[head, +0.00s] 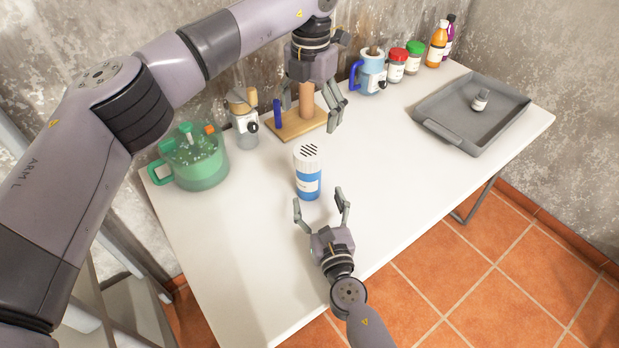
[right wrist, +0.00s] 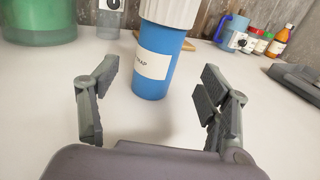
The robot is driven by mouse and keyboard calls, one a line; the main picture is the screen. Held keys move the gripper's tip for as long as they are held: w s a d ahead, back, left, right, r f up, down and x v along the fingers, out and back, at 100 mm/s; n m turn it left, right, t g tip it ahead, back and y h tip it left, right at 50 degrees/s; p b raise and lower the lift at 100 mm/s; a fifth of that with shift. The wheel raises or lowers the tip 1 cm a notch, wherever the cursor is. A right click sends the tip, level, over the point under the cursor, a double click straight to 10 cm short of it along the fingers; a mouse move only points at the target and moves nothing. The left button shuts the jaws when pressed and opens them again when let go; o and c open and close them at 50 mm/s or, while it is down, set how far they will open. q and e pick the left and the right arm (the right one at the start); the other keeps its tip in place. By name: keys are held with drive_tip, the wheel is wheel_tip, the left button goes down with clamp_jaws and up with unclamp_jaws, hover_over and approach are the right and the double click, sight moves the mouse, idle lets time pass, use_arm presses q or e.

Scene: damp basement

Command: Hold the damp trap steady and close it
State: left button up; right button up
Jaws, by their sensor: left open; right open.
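The damp trap (head: 308,174) is a blue cylinder with a white label and a white slotted lid (head: 307,153) on top. It stands upright near the middle of the table. In the right wrist view the damp trap (right wrist: 158,62) stands beyond the fingertips, its top cut off. My right gripper (head: 320,202) is open and empty just in front of it, fingers pointing at it and apart from it. My left gripper (head: 318,116) is open behind and above the damp trap, fingers pointing down near a wooden stand. Whether the lid is fully seated cannot be told.
The wooden stand (head: 288,128) with a post is behind the trap. A green pot (head: 200,167) and a small jar (head: 244,129) stand at left. A blue-handled mug (head: 372,80), jars and bottles line the wall. A grey tray (head: 450,135) holds a small bottle. The white table (head: 400,190) is clear at right front.

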drive_tip(key=shift+v, duration=1.4)
